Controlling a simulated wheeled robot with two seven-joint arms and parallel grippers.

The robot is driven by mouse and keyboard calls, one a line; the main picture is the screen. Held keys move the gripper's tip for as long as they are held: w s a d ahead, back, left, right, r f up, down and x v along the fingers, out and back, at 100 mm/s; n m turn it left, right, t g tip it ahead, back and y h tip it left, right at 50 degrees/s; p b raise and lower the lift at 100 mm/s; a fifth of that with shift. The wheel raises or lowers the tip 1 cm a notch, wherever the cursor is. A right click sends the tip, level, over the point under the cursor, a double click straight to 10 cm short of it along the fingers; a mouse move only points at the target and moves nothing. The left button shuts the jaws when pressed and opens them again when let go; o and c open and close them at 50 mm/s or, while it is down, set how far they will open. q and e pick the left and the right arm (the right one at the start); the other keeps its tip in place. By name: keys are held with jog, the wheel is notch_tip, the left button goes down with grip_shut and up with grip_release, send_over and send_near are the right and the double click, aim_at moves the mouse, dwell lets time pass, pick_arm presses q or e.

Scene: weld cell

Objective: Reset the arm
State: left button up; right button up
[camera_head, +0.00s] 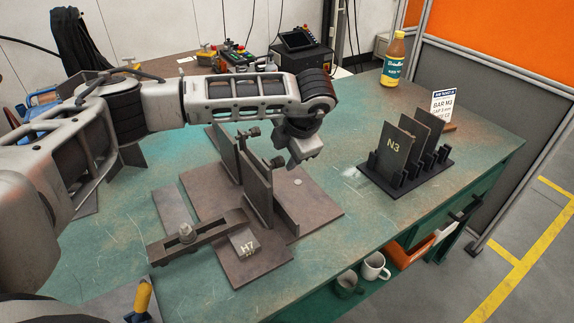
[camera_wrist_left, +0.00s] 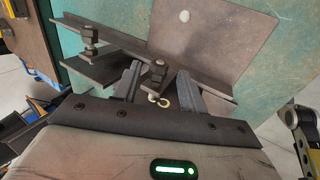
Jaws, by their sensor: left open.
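My left arm (camera_head: 215,97) reaches in from the left across the bench. Its gripper (camera_head: 303,158) hangs above the steel fixture plate (camera_head: 315,208), to the right of the upright steel plates (camera_head: 258,190). In the left wrist view the two dark fingers (camera_wrist_left: 158,88) are apart, with nothing gripped between them. A clamp bolt (camera_wrist_left: 156,76) and a small ring show beyond the gap; I cannot tell how far off they are. My right gripper is not in view.
A block marked H7 (camera_head: 246,243) and a clamp bar (camera_head: 200,238) lie at the fixture's front. A black rack (camera_head: 408,183) holds plates, one marked N3 (camera_head: 394,147). A bottle (camera_head: 394,60) stands at the back. Mugs (camera_head: 374,267) sit below the bench edge.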

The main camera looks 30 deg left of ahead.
aim_at(283, 159)
pick_arm(q)
jog(key=b+x, duration=0.2)
jog(key=x, duration=0.1)
jog(key=shift+s+d, duration=0.1)
jog(key=shift+b+x, duration=0.65)
jog(key=shift+x, duration=0.2)
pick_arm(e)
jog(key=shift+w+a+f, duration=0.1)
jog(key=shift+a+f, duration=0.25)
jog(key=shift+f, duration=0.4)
